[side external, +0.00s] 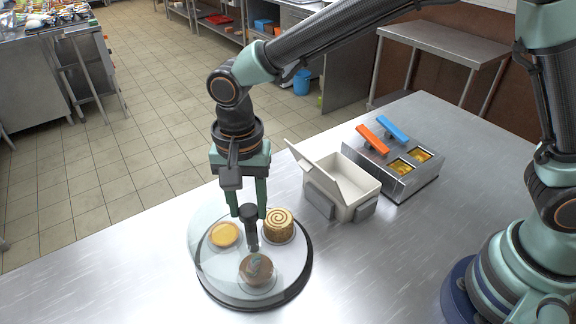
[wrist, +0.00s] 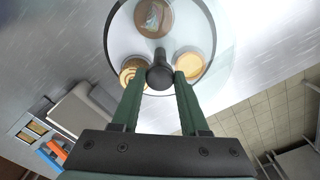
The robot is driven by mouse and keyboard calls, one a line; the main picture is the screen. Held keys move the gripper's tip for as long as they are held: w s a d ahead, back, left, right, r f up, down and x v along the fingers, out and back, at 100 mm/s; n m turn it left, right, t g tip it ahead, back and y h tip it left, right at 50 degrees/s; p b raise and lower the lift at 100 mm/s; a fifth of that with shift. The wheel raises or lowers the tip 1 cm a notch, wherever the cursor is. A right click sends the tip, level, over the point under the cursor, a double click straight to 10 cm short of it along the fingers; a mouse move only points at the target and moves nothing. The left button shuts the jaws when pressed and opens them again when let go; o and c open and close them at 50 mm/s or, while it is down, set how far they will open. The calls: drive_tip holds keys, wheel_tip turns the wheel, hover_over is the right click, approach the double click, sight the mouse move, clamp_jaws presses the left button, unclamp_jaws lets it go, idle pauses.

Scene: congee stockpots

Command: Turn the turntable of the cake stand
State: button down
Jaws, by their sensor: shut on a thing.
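The cake stand's round turntable (side external: 292,258) lies on the steel counter, pale on top with a dark rim. A black upright knob (side external: 251,236) stands at its middle; it also shows in the wrist view (wrist: 160,76). On the turntable are a yellow tart (side external: 224,235), a spiral roll cake (side external: 279,224) and a brown swirled cake (side external: 257,269). My gripper (side external: 248,212) points down from above, its green fingers shut on the knob, one on either side. The fingers hide part of the knob. A clear, pale round shape overlaps the turntable's left side.
An open white box (side external: 345,190) with its flap raised stands right of the turntable. Behind it is a metal holder (side external: 405,178) with yellow-filled wells and orange and blue handles. The counter in front and to the left is clear.

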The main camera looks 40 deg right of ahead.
drive_tip(key=shift+w+a+r+m, duration=0.1)
drive_tip(key=shift+m, duration=1.45)
drive_tip(key=shift+r+m, duration=0.1)
drive_tip(key=shift+m, duration=1.85)
drive_tip(key=shift+c, duration=2.1)
unclamp_jaws()
drive_tip(key=shift+f, duration=0.1)
wheel_tip(320, 180, up, 12)
